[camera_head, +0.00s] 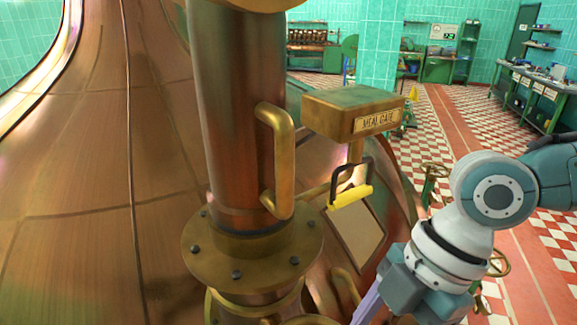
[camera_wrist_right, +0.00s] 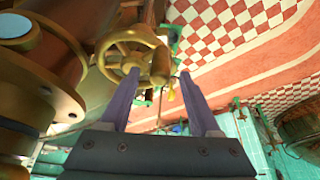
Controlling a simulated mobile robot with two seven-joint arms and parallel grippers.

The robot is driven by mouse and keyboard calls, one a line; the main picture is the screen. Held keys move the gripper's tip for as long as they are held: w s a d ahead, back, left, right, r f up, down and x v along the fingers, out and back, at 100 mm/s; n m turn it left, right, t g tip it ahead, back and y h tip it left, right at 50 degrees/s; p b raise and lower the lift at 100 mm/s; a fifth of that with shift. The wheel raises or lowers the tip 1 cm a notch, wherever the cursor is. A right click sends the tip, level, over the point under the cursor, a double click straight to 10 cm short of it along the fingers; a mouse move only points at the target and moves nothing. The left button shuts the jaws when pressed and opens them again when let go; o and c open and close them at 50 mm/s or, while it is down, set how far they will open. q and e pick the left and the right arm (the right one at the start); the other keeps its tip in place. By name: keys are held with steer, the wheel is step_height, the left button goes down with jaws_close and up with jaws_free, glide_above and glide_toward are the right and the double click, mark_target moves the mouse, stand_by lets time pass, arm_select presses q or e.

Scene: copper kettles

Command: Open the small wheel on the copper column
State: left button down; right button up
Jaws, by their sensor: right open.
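The copper column (camera_head: 232,110) stands upright in the head view, with a bolted brass flange (camera_head: 252,250) at its lower part. A small brass spoked wheel (camera_wrist_right: 112,62) shows in the right wrist view, with a rounded brass knob (camera_wrist_right: 160,64) on its right side. My right gripper (camera_wrist_right: 159,76) is open, its two purple fingers apart on either side of the knob in that view. I cannot tell whether they touch it. In the head view a purple finger (camera_head: 368,304) of it shows at the bottom, right of the column. My left gripper is not in view.
A brass handle (camera_head: 283,160) sticks out of the column's right side. A labelled brass box (camera_head: 350,112) and a yellow-gripped handle (camera_head: 350,195) stand right of it. The large copper kettle (camera_head: 75,200) fills the left. Checkered floor (camera_head: 455,125) lies open behind.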

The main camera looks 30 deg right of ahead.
steer(key=b+v, duration=0.1)
steer(key=v, duration=0.6)
stand_by(0.3)
